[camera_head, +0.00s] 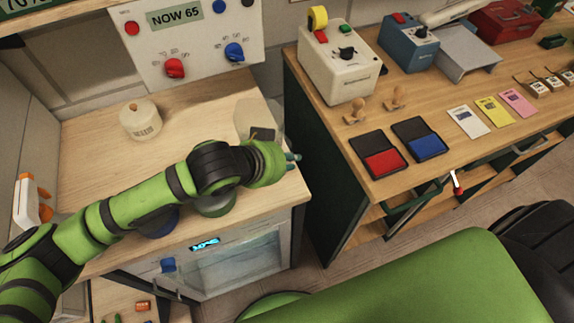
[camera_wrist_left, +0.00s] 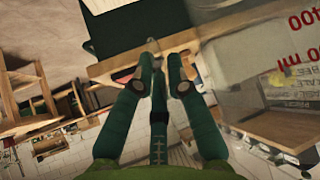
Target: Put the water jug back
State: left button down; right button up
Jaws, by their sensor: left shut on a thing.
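The water jug (camera_head: 252,112) is clear and partly hidden behind my left arm, at the right end of the pale wooden bench in the head view. In the left wrist view its clear wall with red marks (camera_wrist_left: 285,62) fills the right side. My left gripper (camera_head: 292,158) is at the jug's near right side, by the bench's right edge. In the wrist view its green fingers (camera_wrist_left: 163,68) are shut on the jug, though the exact grip is hard to see. Whether the jug touches the bench is hidden. My right gripper is not in view.
A seeds jar (camera_head: 141,121) stands on the bench. A spray bottle (camera_head: 28,203) is at left. A green dish (camera_head: 215,205) and a blue dish (camera_head: 160,222) are partly under my arm. A gap separates the right table (camera_head: 375,185), with its ink pads (camera_head: 382,154).

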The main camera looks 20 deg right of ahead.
pick_arm(q)
jog(key=shift+f+p, duration=0.45)
jog(key=shift+f, duration=1.55)
jog(key=shift+f, duration=0.15)
jog(key=c, duration=1.2)
grip_release()
jog(key=shift+c, duration=0.2)
jog(key=shift+r, duration=0.2)
jog(key=b+v, duration=0.1)
jog(key=v, duration=1.1)
